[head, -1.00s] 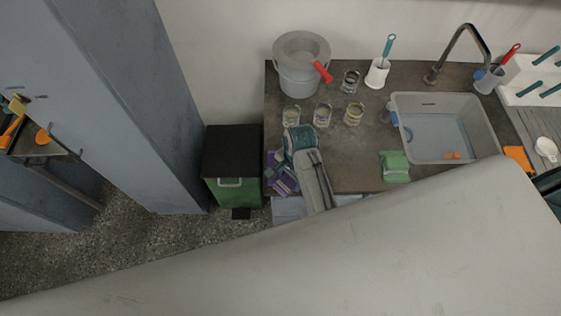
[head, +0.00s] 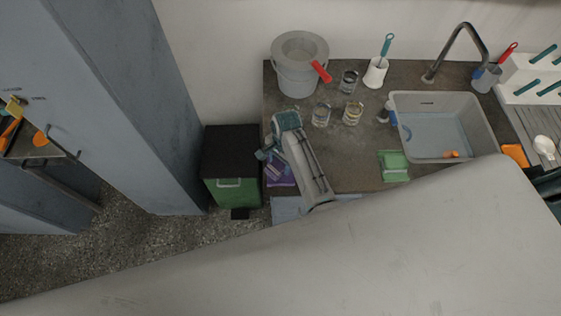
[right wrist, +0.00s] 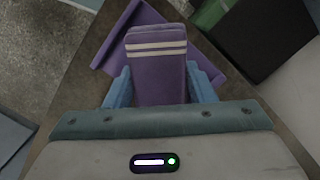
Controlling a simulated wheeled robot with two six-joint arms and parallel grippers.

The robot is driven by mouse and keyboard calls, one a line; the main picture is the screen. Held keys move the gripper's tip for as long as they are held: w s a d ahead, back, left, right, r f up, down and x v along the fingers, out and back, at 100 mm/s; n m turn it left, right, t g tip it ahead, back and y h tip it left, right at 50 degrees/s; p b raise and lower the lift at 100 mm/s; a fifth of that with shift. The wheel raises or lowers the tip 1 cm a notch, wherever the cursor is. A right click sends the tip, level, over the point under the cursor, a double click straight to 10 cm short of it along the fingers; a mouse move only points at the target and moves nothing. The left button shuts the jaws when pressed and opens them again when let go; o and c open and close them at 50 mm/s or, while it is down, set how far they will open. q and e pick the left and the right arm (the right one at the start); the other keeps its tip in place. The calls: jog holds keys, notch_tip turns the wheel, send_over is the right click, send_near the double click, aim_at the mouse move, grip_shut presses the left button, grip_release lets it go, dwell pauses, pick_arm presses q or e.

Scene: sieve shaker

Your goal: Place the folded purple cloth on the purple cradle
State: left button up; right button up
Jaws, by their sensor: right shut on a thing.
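The folded purple cloth (right wrist: 157,78) with two pale stripes shows in the right wrist view between the blue fingers of my right gripper (right wrist: 160,88). The gripper is shut on it, one finger on each side. The purple cradle (right wrist: 117,38) lies behind and below the cloth, which hides its middle. I cannot tell whether cloth and cradle touch. In the head view my right gripper (head: 268,153) is over the counter's left end, and the cradle (head: 284,182) shows partly below it. My left gripper is not in view.
A green bin with a black lid (head: 231,155) stands left of the counter (head: 345,175). Glass jars (head: 321,114) and a grey bucket (head: 299,77) stand behind my right gripper. A green cloth (head: 394,166) and a sink basin (head: 397,105) are to the right.

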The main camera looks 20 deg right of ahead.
jog(key=shift+f, duration=0.1)
jog(key=o, duration=0.9)
jog(key=shift+o, duration=0.2)
jog(key=r+b, duration=0.1)
jog(key=r, duration=0.2)
jog(key=r+b, duration=0.1)
jog(key=r, duration=0.2)
jog(key=d+r+b, duration=0.1)
jog(key=r, duration=0.2)
jog(key=shift+w+r, duration=0.3)
jog(key=shift+d+r+p, duration=0.15)
jog(key=shift+r+p, duration=0.25)
jog(key=shift+r, duration=0.9)
